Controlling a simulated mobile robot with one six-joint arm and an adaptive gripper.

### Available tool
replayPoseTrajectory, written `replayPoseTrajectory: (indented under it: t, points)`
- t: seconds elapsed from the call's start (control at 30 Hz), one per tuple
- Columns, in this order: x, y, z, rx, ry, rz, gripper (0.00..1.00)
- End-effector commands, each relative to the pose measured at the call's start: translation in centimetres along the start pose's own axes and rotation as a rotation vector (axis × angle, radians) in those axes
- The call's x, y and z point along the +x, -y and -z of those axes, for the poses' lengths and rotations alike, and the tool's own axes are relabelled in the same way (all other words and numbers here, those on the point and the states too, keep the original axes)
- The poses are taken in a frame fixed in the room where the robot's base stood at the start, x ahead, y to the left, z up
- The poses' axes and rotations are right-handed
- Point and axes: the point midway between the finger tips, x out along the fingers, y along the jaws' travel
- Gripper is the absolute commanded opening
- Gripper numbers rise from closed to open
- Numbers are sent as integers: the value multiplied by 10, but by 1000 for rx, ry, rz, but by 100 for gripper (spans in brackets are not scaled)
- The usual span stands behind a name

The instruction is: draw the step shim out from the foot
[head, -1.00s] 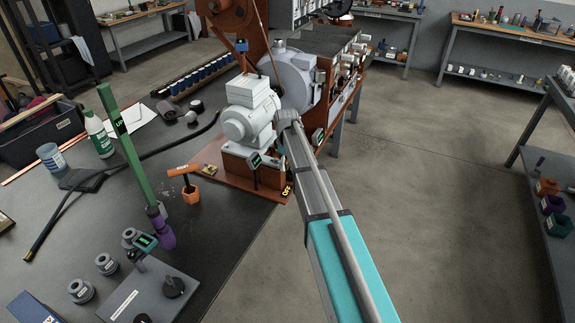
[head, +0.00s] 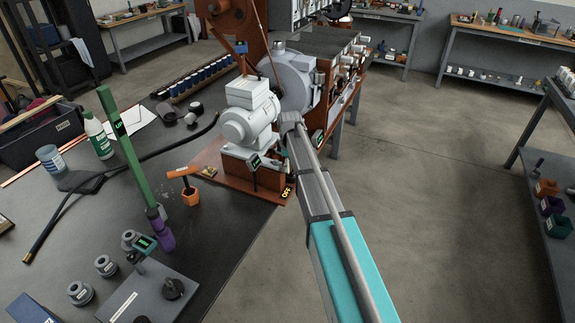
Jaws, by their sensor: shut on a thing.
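A light grey motor (head: 248,122) stands on a red-brown block (head: 240,167) on the base plate (head: 262,190) at the bench's right end. The foot lies low on the motor and is too small to make out clearly. I cannot make out the step shim. My teal and grey arm reaches up from the bottom of the head view to the motor's right side. My gripper does not show; the motor and my arm cover that area.
A green upright bar (head: 122,135) with a purple lower end, an orange tool (head: 188,185) and a black cable (head: 150,155) are on the dark bench (head: 110,215). A large grey housing (head: 293,80) stands behind the motor. Floor to the right is clear.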

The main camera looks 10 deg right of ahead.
Motion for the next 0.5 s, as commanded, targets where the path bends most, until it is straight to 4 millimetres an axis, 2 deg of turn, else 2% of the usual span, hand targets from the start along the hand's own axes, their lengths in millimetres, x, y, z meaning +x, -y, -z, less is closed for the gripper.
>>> replayPoseTrajectory:
  t: [0.03,0.2,0.5]
  points:
    - [0,3,-10,1,0,3,0]
    - [0,3,-34,1,0,4,0]
    - [0,3,-40,-1,4,5,0]
